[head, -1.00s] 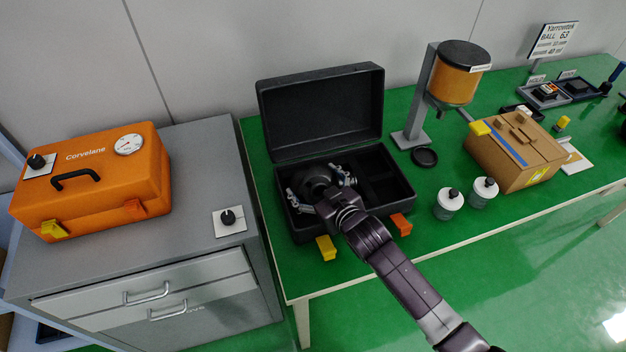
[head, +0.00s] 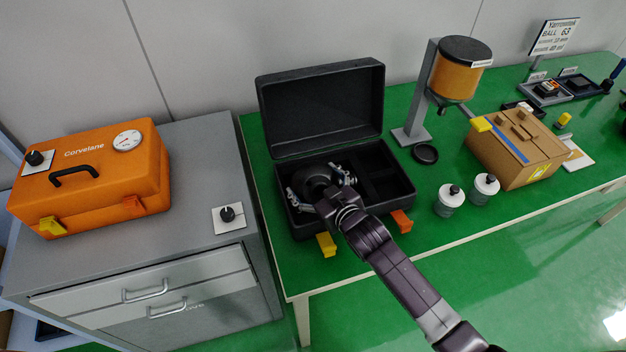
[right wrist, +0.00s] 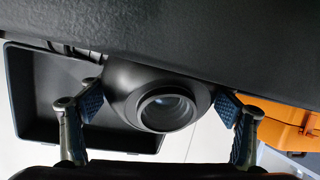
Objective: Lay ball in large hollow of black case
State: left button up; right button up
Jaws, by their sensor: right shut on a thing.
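The black case (head: 397,208) stands open on the green table with its lid up against the wall side. Its left part is the large hollow; dividers form smaller hollows on the right. My right gripper (head: 318,186) is at the large hollow, fingers spread to either side of the dark round ball (head: 317,172). In the right wrist view the ball (right wrist: 122,82) shows a lens, with the blue-padded fingers of the gripper (right wrist: 160,112) against its two sides. The hollow's floor is hidden, so I cannot tell whether the ball touches it. My left gripper is not in view.
A grey cabinet with an orange toolbox (head: 95,185) stands left of the table. Yellow (head: 326,246) and orange (head: 402,221) latches stick out at the case's front. Two white-and-grey bottles (head: 449,202), a cardboard box (head: 515,160) and an orange hopper (head: 455,80) stand to the right.

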jog(key=o, duration=1.4)
jog(key=shift+o, duration=0.9)
jog(key=shift+f, duration=0.15)
jog(key=v, duration=1.2)
jog(key=shift+d, duration=0.1)
